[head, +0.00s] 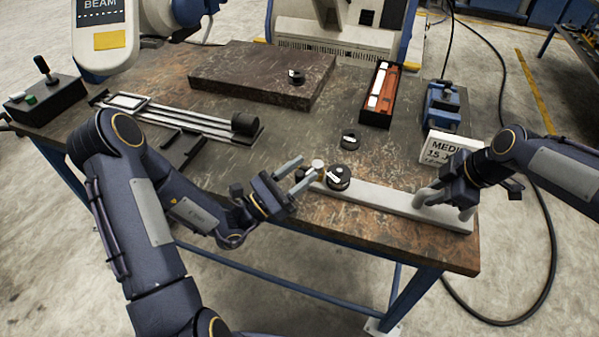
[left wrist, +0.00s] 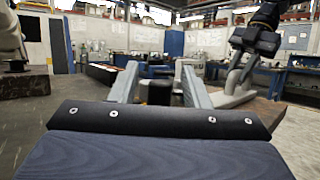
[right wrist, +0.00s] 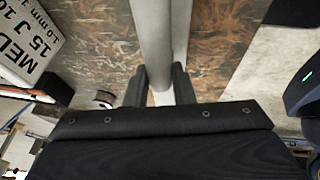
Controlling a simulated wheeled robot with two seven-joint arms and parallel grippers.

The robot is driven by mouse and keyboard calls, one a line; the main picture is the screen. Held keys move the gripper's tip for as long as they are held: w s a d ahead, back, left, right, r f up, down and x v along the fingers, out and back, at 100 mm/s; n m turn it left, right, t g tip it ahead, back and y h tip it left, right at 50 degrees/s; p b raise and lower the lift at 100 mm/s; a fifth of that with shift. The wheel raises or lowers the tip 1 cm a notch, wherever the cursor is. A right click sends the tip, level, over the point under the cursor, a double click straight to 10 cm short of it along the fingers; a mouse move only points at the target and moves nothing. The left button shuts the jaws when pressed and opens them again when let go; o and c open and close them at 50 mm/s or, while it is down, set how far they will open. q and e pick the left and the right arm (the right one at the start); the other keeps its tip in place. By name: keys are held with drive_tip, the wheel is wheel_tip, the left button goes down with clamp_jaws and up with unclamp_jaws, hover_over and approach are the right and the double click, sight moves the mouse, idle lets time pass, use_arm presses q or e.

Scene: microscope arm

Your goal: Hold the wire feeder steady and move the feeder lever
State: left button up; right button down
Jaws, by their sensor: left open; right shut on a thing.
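The wire feeder looks like a long grey bar (head: 400,205) along the table's front edge, with a black round part (head: 339,177) near its left end. A small pale-topped knob (head: 318,165), which may be the feeder lever, stands left of the black part. My left gripper (head: 300,174) is open, with its fingers pointing at the knob from the left. In the left wrist view a dark shape shows between the fingers (left wrist: 158,90). My right gripper (head: 446,203) is shut on the bar's right end. The bar also shows between its fingers in the right wrist view (right wrist: 152,40).
A white sign (head: 452,150) stands close behind my right gripper. A black tray with red and white contents (head: 380,95) and a blue vise-like device (head: 441,105) are further back. A small black disc (head: 349,140) lies behind the bar. A dark slab (head: 262,75) lies at the back.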

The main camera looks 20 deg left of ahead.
use_arm(q)
drive_tip(key=shift+c, duration=0.3)
use_arm(e)
drive_tip(key=shift+r, duration=0.1)
use_arm(q)
clamp_jaws()
